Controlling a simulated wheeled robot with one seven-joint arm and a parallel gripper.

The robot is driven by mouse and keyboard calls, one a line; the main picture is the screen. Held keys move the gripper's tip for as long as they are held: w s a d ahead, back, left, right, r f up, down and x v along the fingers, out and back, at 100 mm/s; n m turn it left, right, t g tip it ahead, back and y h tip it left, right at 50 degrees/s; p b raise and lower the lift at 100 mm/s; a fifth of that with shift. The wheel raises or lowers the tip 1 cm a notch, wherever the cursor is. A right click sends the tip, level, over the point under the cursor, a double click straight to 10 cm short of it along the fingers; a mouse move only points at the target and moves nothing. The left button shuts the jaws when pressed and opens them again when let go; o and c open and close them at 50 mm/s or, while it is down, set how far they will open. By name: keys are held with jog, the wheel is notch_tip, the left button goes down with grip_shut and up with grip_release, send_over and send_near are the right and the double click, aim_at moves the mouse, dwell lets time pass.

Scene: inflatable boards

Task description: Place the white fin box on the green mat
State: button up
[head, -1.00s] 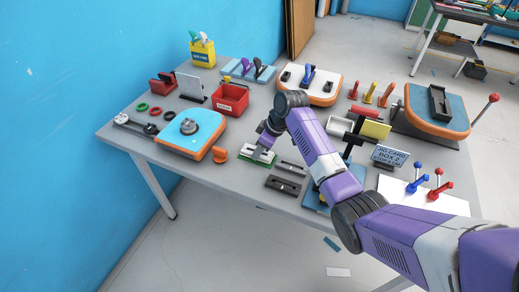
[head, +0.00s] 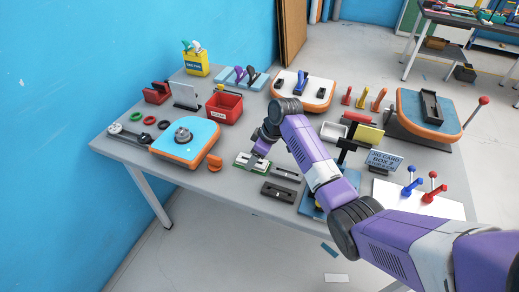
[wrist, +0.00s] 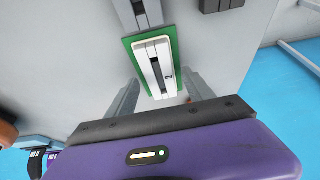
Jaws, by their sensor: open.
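The white fin box (wrist: 153,65) lies lengthwise on the green mat (wrist: 175,45) in the wrist view, with green showing along its sides and far end. Its near end reaches toward the gap between my fingers. In the head view the white fin box (head: 248,161) and the green mat (head: 237,162) are near the table's front edge, partly behind my gripper (head: 259,155). My gripper, also in the wrist view (wrist: 158,96), is open, with one finger on each side of the box's near end. I see no finger contact.
A grey fin box (head: 287,174) and a dark one (head: 279,192) lie just right of the mat. An orange-edged blue board (head: 178,151) is on the left. A red bin (head: 224,107) stands behind. Several tools and boards crowd the right side.

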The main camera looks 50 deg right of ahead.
jog(key=v, duration=1.1)
jog(key=shift+r+b, duration=0.2)
jog(key=shift+b, duration=0.25)
jog(key=w+d+r+m+t+h, duration=0.3)
jog(key=w+r+m+t+h, duration=0.15)
jog(key=w+r+t, duration=0.2)
jog(key=s+a+f+m+t+h, duration=0.3)
jog(key=s+a+m+t, duration=0.15)
jog(key=s+a, duration=1.05)
jog(key=s+a+n+y, duration=0.1)
jog(key=s+a+y, duration=0.1)
jog(key=s+a, duration=0.3)
jog(key=s+a+n+y+b, duration=0.1)
jog(key=s+a, duration=0.4)
jog(key=s, duration=0.7)
jog(key=s+a+n+y, duration=0.3)
jog(key=s+a, duration=0.2)
jog(key=s, duration=0.4)
jog(key=shift+s+f+g, duration=0.3)
jog(key=shift+s, duration=0.05)
